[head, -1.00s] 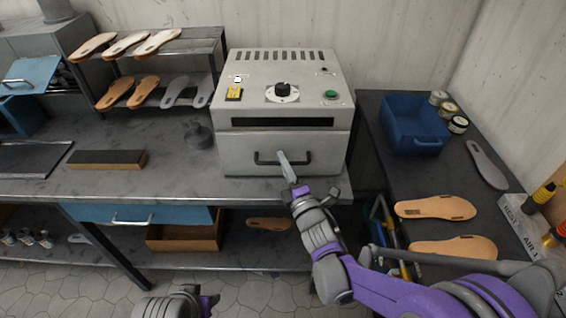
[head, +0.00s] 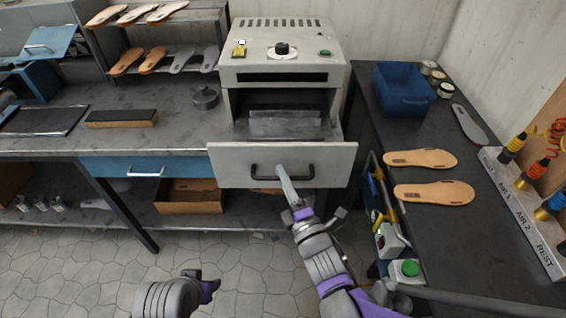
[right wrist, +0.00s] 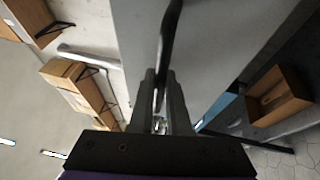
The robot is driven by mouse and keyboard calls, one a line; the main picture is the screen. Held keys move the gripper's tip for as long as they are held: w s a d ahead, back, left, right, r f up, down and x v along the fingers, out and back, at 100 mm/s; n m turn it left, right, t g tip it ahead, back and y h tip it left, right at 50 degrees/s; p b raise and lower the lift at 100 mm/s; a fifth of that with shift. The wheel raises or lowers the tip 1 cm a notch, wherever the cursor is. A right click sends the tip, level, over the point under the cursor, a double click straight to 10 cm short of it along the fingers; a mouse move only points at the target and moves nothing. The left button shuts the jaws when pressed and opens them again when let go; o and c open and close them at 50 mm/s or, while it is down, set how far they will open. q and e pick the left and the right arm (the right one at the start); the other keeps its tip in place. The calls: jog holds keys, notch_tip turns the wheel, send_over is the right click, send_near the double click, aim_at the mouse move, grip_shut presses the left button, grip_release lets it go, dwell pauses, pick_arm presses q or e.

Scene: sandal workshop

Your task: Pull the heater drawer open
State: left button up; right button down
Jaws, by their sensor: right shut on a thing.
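The heater (head: 282,58) is a pale grey box on the workbench, with a knob, a green button and a yellow label on top. Its drawer (head: 328,165) stands pulled out toward me, and the dark cavity with a grey inner tray (head: 285,123) shows behind the front panel. My right gripper (head: 281,172) is shut on the black bar handle (head: 262,172) of the drawer. In the right wrist view the handle (right wrist: 170,40) runs between the two fingers (right wrist: 160,95). My left gripper (head: 212,289) is low at the bottom, away from the heater; its jaw state is unclear.
A blue bin (head: 402,90), several jars and insoles (head: 420,158) lie on the right bench. A shoe rack (head: 165,45), a dark block (head: 122,118) and a round grey pot (head: 205,97) are on the left bench. Floor (head: 250,270) in front is open.

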pick_arm(q)
jog(key=shift+s, duration=0.25)
pick_arm(e)
jog(key=shift+s, duration=2.15)
jog(key=c, duration=0.9)
grip_release()
pick_arm(q)
jog(key=shift+s, duration=0.15)
pick_arm(e)
jog(key=shift+s+d+f, duration=0.1)
